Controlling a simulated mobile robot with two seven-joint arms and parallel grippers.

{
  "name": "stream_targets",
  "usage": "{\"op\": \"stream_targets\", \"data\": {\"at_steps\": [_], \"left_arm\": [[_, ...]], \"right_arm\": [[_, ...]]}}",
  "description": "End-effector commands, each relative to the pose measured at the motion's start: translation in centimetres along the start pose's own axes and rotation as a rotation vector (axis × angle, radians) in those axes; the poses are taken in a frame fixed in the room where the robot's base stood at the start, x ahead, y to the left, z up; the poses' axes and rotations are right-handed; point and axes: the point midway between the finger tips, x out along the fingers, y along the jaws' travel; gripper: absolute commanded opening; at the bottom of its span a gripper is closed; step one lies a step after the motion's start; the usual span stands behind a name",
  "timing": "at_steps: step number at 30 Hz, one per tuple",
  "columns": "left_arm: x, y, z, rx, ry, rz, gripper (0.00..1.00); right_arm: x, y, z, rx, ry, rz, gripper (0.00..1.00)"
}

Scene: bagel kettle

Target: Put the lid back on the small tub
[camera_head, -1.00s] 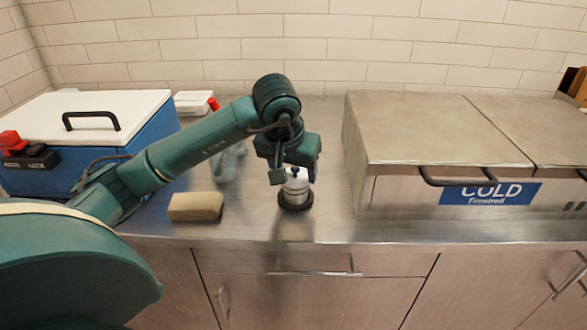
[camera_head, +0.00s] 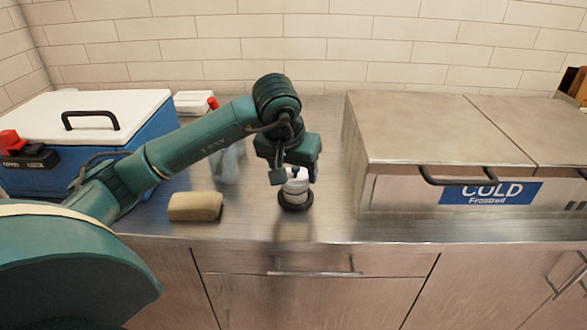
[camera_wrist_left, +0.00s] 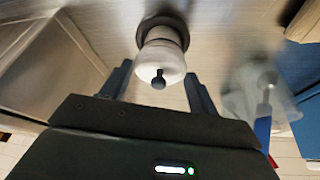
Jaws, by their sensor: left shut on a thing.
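The small tub (camera_head: 295,198) stands upright on the steel counter, pale with a dark ring around its foot. A pale lid with a dark round knob (camera_wrist_left: 160,80) is over the tub's mouth in the left wrist view. My left gripper (camera_head: 294,177) points down over the tub. In the left wrist view its two fingers (camera_wrist_left: 158,84) are on either side of the lid, shut on it. The lid looks in line with the tub, but I cannot tell whether it is fully seated. My right gripper is not in view.
A tan sponge-like block (camera_head: 195,206) lies left of the tub. A blue cooler (camera_head: 155,130) is at left, and a steel cold unit (camera_head: 430,130) is at right. The counter's front edge is close.

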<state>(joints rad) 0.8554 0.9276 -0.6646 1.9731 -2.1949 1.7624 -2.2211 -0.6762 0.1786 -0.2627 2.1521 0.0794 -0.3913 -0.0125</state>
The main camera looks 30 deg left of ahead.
Motion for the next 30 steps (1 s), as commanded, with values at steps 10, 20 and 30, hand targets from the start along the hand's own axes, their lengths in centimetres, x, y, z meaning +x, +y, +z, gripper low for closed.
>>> {"op": "stream_targets", "data": {"at_steps": [10,20,30], "left_arm": [[0.16,-0.02,0.08,0.000,-0.001,0.000,0.40],[0.20,-0.06,0.08,0.000,0.000,-0.001,0.40],[0.19,-0.04,0.08,0.000,-0.001,-0.001,0.40]], "right_arm": [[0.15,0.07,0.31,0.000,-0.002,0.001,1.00],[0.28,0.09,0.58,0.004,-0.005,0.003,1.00],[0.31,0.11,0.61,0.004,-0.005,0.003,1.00]]}}
